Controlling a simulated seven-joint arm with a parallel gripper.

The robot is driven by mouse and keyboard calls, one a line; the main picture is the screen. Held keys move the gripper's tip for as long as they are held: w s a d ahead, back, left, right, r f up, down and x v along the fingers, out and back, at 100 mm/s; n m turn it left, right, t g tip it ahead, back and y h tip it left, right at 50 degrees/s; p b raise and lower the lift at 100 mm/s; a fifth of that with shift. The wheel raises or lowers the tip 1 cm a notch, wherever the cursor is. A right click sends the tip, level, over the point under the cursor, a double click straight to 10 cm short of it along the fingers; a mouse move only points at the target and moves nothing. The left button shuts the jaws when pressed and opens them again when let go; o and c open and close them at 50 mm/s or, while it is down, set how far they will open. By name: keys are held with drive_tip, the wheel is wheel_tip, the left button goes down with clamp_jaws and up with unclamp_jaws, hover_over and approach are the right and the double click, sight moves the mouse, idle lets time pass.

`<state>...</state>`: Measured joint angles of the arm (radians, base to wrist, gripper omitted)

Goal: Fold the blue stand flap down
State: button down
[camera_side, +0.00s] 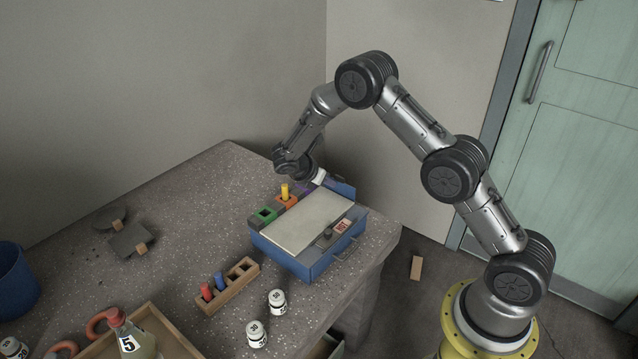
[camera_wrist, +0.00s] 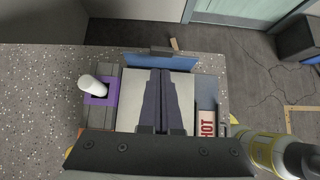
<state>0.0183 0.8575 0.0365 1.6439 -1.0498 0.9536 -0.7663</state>
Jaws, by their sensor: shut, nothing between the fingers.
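The blue stand flap (camera_side: 342,188) stands raised at the far end of the blue device in the side view. In the wrist view the flap (camera_wrist: 180,66) is a blue strip beyond the pale panel (camera_wrist: 185,100), with a dark piece at its top edge. My gripper (camera_wrist: 161,74) is shut and empty, its two dark fingers together over the panel and pointing toward the flap. Whether the fingertips touch the flap, I cannot tell. In the side view my wrist is above the device's far-left corner, and the fingers are not clear there.
A white peg (camera_wrist: 90,84) stands in a purple socket (camera_wrist: 100,98) left of the fingers. A yellow peg (camera_side: 285,190) stands in an orange socket. A wooden peg block (camera_side: 230,287) and two white bottles (camera_side: 277,300) are in front of the device.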

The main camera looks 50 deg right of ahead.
sight(339, 177)
drive_tip(key=shift+d, duration=0.95)
drive_tip(key=shift+d+r+y, duration=0.15)
drive_tip(key=shift+d+y, duration=0.25)
drive_tip(key=shift+y, duration=0.1)
drive_tip(key=shift+s+d+r+y, duration=0.1)
drive_tip(key=shift+d+r+y, duration=0.05)
drive_tip(key=shift+d+y, duration=0.5)
drive_tip(key=shift+d+r+y, duration=0.1)
drive_tip(key=shift+d+y, duration=0.35)
drive_tip(key=shift+y, duration=0.3)
drive_tip(key=d+f+y, duration=0.5)
drive_tip(key=d+y, duration=0.3)
drive_tip(key=shift+d+f+t+y, duration=0.25)
drive_tip(key=shift+f+t+y, duration=0.05)
drive_tip(key=shift+s+f, duration=0.15)
